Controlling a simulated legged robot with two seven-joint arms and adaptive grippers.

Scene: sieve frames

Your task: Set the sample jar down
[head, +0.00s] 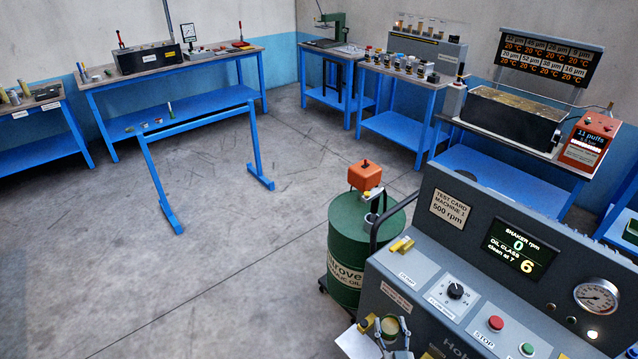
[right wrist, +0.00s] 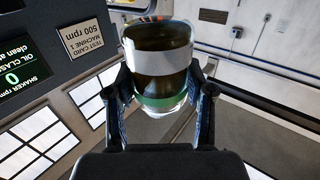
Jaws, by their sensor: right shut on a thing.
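The sample jar (right wrist: 158,62) is a clear glass jar with dark contents, a pale band and a green band. In the right wrist view it sits between the two fingers of my right gripper (right wrist: 159,85), which are shut on its sides. In the head view the jar (head: 389,325) shows small at the bottom edge, with my right gripper (head: 393,334) around it, in front of the grey test machine. The jar's underside and what lies directly below it are hidden. My left gripper is not in view.
The grey shaker machine (head: 415,270) fills the lower right; its display reads 0 rpm and oil class 6. A green oil drum (head: 345,262) stands beside it. A pale flat surface (head: 356,344) shows left of the jar.

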